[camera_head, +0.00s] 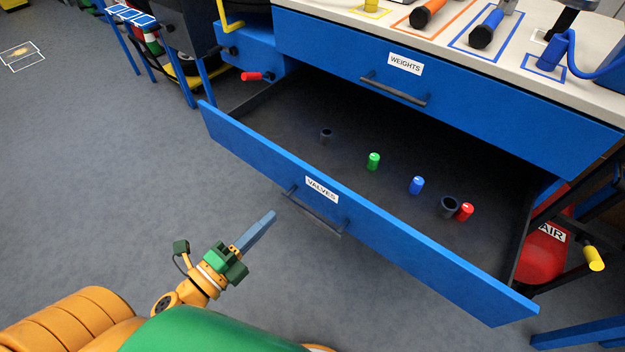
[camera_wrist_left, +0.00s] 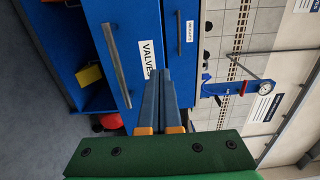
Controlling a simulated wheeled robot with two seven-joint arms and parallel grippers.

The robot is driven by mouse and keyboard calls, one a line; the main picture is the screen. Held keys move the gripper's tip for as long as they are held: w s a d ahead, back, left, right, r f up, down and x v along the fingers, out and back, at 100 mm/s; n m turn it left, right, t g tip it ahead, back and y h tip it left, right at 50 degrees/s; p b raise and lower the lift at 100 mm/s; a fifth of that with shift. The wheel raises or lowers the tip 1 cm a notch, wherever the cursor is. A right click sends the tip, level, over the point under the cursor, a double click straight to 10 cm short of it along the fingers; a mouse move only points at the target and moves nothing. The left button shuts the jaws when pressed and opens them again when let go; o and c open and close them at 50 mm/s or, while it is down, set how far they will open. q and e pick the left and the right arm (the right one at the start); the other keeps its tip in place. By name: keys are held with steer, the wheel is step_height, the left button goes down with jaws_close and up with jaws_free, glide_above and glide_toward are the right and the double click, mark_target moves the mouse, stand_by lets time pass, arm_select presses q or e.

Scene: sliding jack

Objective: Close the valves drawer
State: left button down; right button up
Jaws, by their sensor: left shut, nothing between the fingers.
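The valves drawer (camera_head: 400,245) is a wide blue drawer labelled VALVES, pulled well out below the weights drawer in the head view. Its dark bar handle (camera_head: 314,212) is on the front, below the label. My left gripper (camera_head: 268,220) is shut and empty, in front of the drawer front and to the left of the handle, apart from it. In the left wrist view the shut fingers (camera_wrist_left: 160,92) point toward the drawer front (camera_wrist_left: 128,25), with the handle (camera_wrist_left: 117,65) to their left. My right gripper is not in view.
The open drawer holds a green valve (camera_head: 373,161), a blue valve (camera_head: 416,185), a red valve (camera_head: 465,211) and dark cups. The weights drawer (camera_head: 440,85) above is closed. A red air tank (camera_head: 543,252) stands at the right. The floor to the left is clear.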

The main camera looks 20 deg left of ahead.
mark_target(312, 176)
arm_select(q)
steer(key=p+x, duration=0.1)
steer(key=x, duration=1.1)
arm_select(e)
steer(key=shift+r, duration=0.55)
